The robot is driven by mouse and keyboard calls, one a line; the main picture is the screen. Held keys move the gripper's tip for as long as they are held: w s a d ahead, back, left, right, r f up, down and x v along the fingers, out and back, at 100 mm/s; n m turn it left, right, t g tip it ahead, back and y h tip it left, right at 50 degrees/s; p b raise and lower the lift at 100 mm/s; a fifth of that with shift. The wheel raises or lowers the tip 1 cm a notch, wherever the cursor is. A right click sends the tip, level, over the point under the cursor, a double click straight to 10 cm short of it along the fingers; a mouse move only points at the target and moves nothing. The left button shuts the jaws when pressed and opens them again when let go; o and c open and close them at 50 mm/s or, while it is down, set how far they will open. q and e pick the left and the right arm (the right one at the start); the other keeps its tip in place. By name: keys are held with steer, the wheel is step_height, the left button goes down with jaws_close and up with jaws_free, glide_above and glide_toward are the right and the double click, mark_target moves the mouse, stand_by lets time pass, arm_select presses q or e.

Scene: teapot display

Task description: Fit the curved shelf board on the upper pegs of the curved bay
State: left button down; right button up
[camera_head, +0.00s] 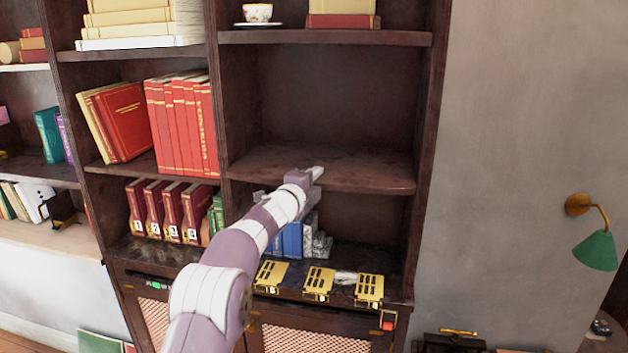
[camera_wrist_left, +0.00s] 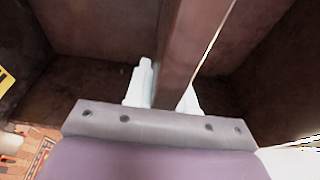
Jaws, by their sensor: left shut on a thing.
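The curved shelf board (camera_head: 350,168) is dark brown with a bowed front edge. It lies roughly level across the curved bay (camera_head: 325,95), between the fixed shelf above and the bay's floor. My left gripper (camera_head: 316,173) is shut on the board's front edge, near its middle. In the left wrist view the board (camera_wrist_left: 190,45) runs edge-on between the two pale fingers of my left gripper (camera_wrist_left: 167,92). The pegs are hidden, so I cannot tell whether the board rests on them. My right gripper is not in view.
Blue books (camera_head: 291,240) and grey stepped blocks (camera_head: 318,243) stand below the board, partly behind my arm. Several yellow slotted pieces (camera_head: 318,283) lie along the front ledge. Red books (camera_head: 182,122) fill the bay to the left. A green lamp (camera_head: 596,250) is on the right wall.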

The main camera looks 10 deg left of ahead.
arm_select(q)
steer(key=shift+w+d+r, duration=0.1)
steer(key=shift+w+r, duration=0.05)
steer(key=shift+w, duration=0.45)
steer(key=shift+w+r, duration=0.1)
steer(key=shift+w, duration=0.5)
steer(key=c, duration=0.9)
jaws_free()
steer(key=shift+s, duration=0.15)
steer(key=shift+f, duration=0.35)
steer(key=shift+s+f+b, duration=0.1)
steer(key=shift+b, duration=0.35)
steer(key=b+v, duration=0.2)
steer(key=b, duration=0.1)
steer(key=b+v, duration=0.1)
steer(key=shift+f+b, duration=0.3)
steer(key=shift+b, duration=0.05)
steer(key=b+v, duration=0.2)
steer(key=v, duration=0.1)
steer(key=r+b+v, duration=0.1)
steer(key=v, duration=0.2)
steer(key=b+v, duration=0.2)
steer(key=v, duration=0.1)
steer(key=shift+s+r+b, duration=0.25)
steer(key=shift+b, duration=0.05)
